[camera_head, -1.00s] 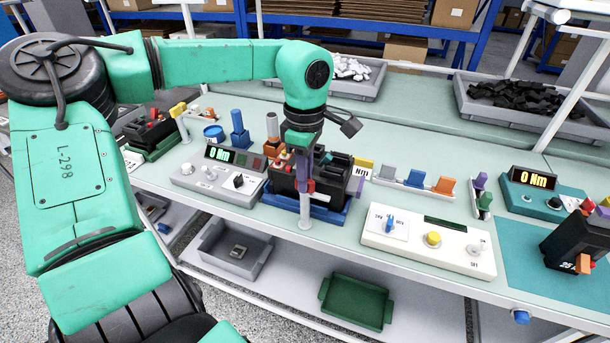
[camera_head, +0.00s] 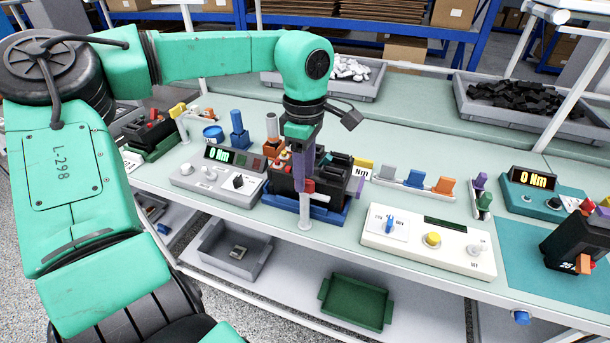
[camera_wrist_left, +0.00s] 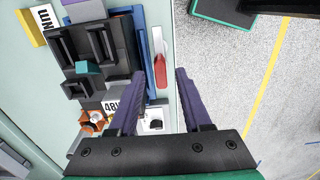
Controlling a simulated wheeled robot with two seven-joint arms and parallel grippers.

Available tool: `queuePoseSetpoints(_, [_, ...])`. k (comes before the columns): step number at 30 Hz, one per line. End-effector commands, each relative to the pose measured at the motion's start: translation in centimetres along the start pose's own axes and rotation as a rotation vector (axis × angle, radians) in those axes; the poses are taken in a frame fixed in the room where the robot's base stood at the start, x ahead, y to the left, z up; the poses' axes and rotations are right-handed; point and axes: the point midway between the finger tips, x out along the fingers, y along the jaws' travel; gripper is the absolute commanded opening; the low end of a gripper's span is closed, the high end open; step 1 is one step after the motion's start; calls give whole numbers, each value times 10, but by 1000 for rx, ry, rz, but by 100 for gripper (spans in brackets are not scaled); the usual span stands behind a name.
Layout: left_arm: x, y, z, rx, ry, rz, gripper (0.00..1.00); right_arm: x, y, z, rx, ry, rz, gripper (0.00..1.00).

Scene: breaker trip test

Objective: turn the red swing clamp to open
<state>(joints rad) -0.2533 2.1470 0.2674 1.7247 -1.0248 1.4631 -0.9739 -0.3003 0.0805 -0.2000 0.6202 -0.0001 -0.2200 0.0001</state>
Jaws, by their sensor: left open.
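The red swing clamp (camera_head: 309,187) is at the front edge of the black breaker (camera_head: 338,178), above a pale post. In the left wrist view the clamp's red lever (camera_wrist_left: 161,74) lies lengthwise between my spread fingertips, beside the blue fixture base (camera_wrist_left: 143,40). My left gripper (camera_head: 303,180) points down at the clamp in the head view; in the wrist view its purple fingers (camera_wrist_left: 160,76) are open, with visible gaps on both sides of the lever. I cannot tell the exact height of the fingertips against it. My right gripper is not in view.
A grey meter box (camera_head: 215,190) stands left of the breaker, and a white control box (camera_head: 455,254) stands right. Grey and green bins sit on the lower shelf. Colored blocks (camera_head: 415,178) stand behind the white box. Open floor lies before the bench.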

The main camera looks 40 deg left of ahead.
Motion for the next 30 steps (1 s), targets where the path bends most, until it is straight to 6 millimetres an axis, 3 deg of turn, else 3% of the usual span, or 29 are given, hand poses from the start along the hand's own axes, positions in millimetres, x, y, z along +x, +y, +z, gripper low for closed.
queuePoseSetpoints(9, [-91, 1, 0, -1, 0, 7, 49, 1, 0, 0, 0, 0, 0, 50])
queuePoseSetpoints(13, [-120, 0, 0, -1, -1, 5, 49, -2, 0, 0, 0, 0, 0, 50])
queuePoseSetpoints(18, [-134, 0, 0, 1, -3, 3, 49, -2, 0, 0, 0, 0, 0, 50])
queuePoseSetpoints(30, [-133, 0, 0, 1, -2, 3, 49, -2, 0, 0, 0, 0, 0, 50])
